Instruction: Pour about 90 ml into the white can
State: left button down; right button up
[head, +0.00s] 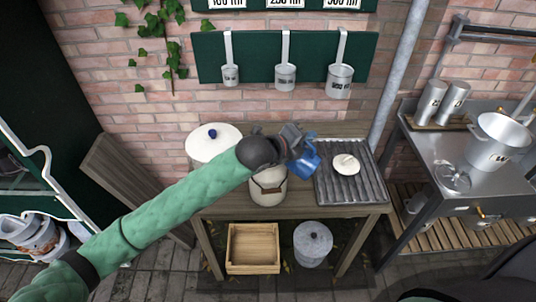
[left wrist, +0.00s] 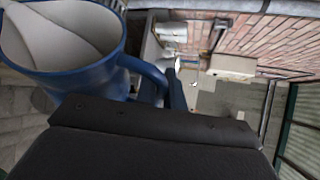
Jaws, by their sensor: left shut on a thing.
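The white can (head: 268,190) with a brown-gripped bail handle stands on the wooden table; my left arm and gripper partly cover its top. My left gripper (head: 293,143) is shut on a blue jug (head: 306,164), held above and just right of the can's top. In the left wrist view, the blue jug (left wrist: 85,75) shows a pale inside and a handle running to the gripper fingers (left wrist: 178,92). The pale inside has a curved edge across it, which may be a liquid surface. No stream is visible. My right gripper is not in view.
A ribbed draining tray (head: 350,188) with a white lid (head: 346,164) on it lies right of the can. A white lidded pot (head: 212,143) stands at the back left. Three metal measures hang from a green board (head: 258,60) above the table.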

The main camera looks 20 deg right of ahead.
pick_arm(q)
jog(key=shift+a+r, duration=0.1)
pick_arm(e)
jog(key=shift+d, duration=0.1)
pick_arm(q)
jog(key=shift+w+a, duration=0.1)
jog(key=shift+w, duration=0.05)
jog(key=shift+w+a+r+n, duration=0.25)
jog(key=shift+w+a+n, duration=0.05)
jog(key=shift+w, duration=0.1)
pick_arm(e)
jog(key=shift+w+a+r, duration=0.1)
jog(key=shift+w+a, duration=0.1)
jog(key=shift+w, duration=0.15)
pick_arm(q)
jog(key=shift+a, duration=0.1)
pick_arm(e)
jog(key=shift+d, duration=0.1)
